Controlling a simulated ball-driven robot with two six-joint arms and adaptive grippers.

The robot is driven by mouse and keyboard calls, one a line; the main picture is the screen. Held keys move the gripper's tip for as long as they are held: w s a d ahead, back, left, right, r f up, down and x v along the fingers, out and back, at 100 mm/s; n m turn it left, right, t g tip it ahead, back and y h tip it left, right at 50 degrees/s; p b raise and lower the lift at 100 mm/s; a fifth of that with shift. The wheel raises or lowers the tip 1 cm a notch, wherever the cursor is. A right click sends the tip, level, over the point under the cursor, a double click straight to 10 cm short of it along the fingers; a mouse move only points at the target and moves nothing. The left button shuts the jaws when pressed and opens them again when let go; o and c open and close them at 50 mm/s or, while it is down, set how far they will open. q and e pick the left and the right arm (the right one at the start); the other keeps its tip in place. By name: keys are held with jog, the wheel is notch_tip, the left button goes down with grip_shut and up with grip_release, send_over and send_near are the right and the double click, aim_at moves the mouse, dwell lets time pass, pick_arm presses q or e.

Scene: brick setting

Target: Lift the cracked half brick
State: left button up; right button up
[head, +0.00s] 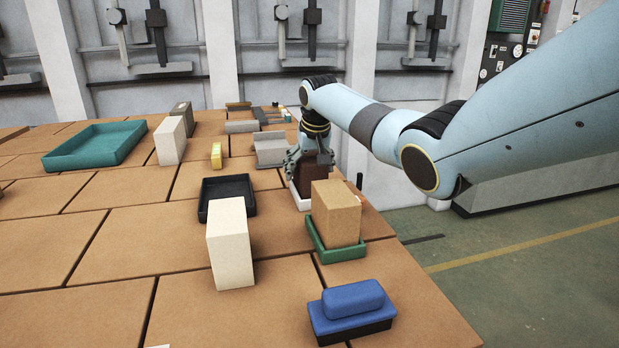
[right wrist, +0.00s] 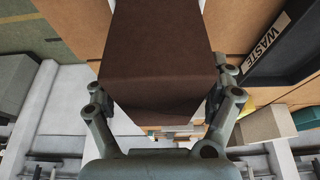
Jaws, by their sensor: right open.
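A dark brown brick (head: 315,178) stands in a small white tray (head: 300,203) near the table's right edge. I cannot see a crack on it, so I cannot tell whether it is the cracked half brick. My right gripper (head: 311,160) is at this brick, and its arm comes in from the right. In the right wrist view the brick (right wrist: 160,50) lies between the two fingers of the open gripper (right wrist: 163,85), one on each side. Whether the fingers touch it is unclear. My left gripper is not in view.
A tan brick (head: 336,208) in a green tray (head: 338,252) stands just in front. A black tray (head: 249,207), a cream brick (head: 229,245) and a blue brush-like block (head: 352,312) are nearby. The right wrist view shows a WASTE label (right wrist: 266,43). A teal tray (head: 62,162) stands left.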

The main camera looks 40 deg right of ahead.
jog(key=shift+f, duration=0.2)
dwell(0.3)
jog(key=shift+c, duration=0.4)
jog(key=c, duration=1.6)
jog(key=shift+w+r, duration=0.1)
jog(key=shift+c, duration=0.3)
